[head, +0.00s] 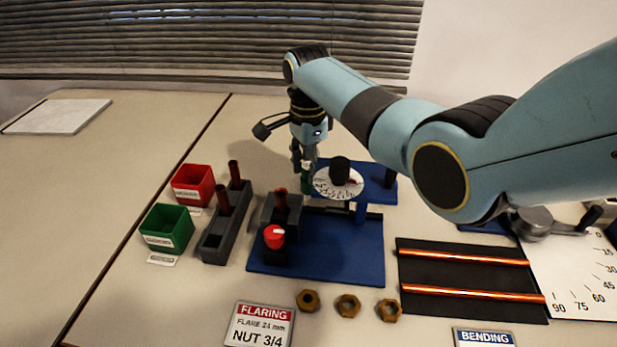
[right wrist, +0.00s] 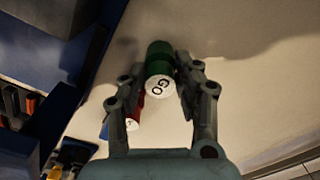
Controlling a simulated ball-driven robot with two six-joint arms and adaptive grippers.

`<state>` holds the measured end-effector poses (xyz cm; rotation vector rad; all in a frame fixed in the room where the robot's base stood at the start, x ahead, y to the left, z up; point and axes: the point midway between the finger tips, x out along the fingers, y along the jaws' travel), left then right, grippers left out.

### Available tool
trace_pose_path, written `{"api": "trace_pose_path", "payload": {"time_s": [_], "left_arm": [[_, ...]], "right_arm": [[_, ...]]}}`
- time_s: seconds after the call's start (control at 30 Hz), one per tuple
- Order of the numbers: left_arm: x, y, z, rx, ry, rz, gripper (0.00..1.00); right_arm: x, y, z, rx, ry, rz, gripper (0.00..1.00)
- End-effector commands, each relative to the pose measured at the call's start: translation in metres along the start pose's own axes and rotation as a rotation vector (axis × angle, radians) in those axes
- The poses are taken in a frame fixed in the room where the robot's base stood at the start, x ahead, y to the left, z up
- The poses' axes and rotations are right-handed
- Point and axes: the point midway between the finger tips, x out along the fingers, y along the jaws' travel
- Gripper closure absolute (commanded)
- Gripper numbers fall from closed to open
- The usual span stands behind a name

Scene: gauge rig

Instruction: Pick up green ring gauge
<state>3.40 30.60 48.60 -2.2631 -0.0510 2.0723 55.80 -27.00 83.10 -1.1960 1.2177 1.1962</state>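The green ring gauge (right wrist: 160,60) shows in the right wrist view as a short green cylinder with a white end face marked GO. In the head view a small green part of it (head: 307,178) shows just below my right gripper (head: 303,160), behind the white dial. My right gripper (right wrist: 162,75) has one finger on each side of the gauge. I cannot tell whether the fingers touch it. A red gauge (right wrist: 134,115) with a white end is beside it, partly hidden by the left-hand finger. My left gripper is not in view.
The blue rig (head: 335,250) with its white dial (head: 334,186) stands close to my right gripper. A red bin (head: 193,184), a green bin (head: 167,228) and a grey block (head: 222,235) are to the left. Several brass nuts (head: 347,305) lie in front.

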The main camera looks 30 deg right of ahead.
Motion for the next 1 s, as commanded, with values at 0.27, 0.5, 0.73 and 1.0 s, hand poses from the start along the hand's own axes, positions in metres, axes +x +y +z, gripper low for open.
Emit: {"api": "trace_pose_path", "payload": {"time_s": [0.27, 0.5, 0.73, 1.0], "left_arm": [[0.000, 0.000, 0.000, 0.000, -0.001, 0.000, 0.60], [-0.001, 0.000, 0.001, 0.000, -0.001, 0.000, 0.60], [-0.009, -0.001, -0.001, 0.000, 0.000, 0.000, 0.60], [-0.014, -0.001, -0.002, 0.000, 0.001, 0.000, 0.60]], "right_arm": [[0.000, 0.000, 0.000, 0.000, 0.000, 0.000, 1.00], [-0.002, 0.000, 0.000, 0.000, 0.000, -0.001, 1.00], [-0.038, -0.002, 0.000, 0.000, 0.000, -0.005, 1.00], [-0.089, -0.001, 0.000, 0.006, 0.000, -0.003, 1.00]]}}
